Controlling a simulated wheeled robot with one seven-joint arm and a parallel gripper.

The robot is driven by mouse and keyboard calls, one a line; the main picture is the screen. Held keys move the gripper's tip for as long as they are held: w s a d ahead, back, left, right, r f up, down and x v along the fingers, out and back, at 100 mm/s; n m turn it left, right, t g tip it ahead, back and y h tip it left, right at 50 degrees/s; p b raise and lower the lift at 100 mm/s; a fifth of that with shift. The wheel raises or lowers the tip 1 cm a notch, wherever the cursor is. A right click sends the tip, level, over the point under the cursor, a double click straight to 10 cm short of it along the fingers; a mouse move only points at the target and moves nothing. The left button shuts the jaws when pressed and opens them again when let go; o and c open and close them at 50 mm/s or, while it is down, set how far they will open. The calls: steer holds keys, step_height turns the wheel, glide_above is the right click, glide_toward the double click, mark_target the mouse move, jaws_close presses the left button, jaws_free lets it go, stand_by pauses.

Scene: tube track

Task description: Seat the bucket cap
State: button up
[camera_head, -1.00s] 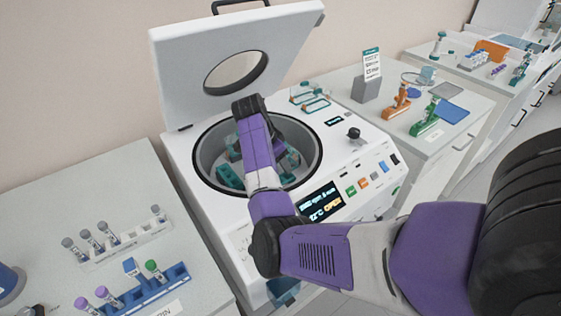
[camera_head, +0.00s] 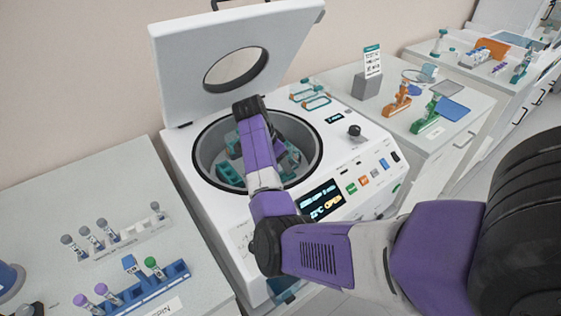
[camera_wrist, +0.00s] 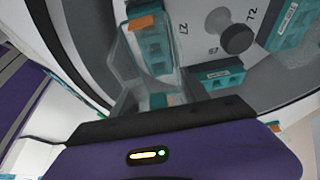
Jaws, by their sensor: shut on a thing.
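The open centrifuge (camera_head: 205,215) shows in the head view, with its round bowl and teal buckets (camera_head: 229,173) inside. My gripper reaches down into the bowl, mostly hidden there behind my own arm. In the wrist view my gripper (camera_wrist: 158,102) is shut on a clear, see-through cap (camera_wrist: 125,65). The cap is over or beside a teal bucket (camera_wrist: 154,50) with an orange tab (camera_wrist: 141,23). I cannot tell whether the cap touches the bucket. Other teal buckets (camera_wrist: 222,76) sit around the grey rotor knob (camera_wrist: 237,38).
The raised lid (camera_head: 180,85) stands behind the bowl. A blue tube rack (camera_head: 175,280) and a white rack (camera_head: 130,245) are on the left bench. Orange (camera_head: 398,100) and green (camera_head: 430,115) pipette-like tools are on the right bench. The bowl rim surrounds my gripper closely.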

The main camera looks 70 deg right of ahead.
steer(key=shift+f, duration=0.1)
steer(key=shift+f+b, duration=0.9)
steer(key=shift+f, duration=0.4)
steer(key=shift+f, duration=0.15)
steer(key=shift+f+b, duration=0.65)
steer(key=shift+f, duration=0.2)
steer(key=shift+f, duration=0.2)
steer(key=shift+f, duration=0.25)
stand_by(0.3)
steer(key=o, duration=1.4)
